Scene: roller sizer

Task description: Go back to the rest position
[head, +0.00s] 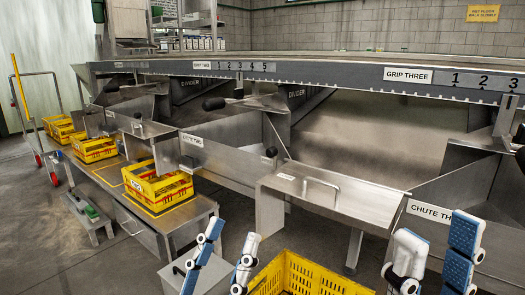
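My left gripper (232,236) shows at the bottom middle, its two white fingers with blue pads pointing up and spread apart. Nothing is between them. My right gripper (438,233) shows at the bottom right, also with its fingers spread apart and empty. Both grippers appear in front of the steel machine and touch nothing that I can see. A yellow crate (290,275) shows low between the two grippers, cut off by the bottom edge. The arms behind the fingers are out of view.
The steel sizer (300,68) with labelled chutes spans the view. A yellow crate (158,187) stands on a steel bench at left, with more yellow crates (95,148) behind. A trolley (38,120) stands far left. Bare floor (30,230) lies at left.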

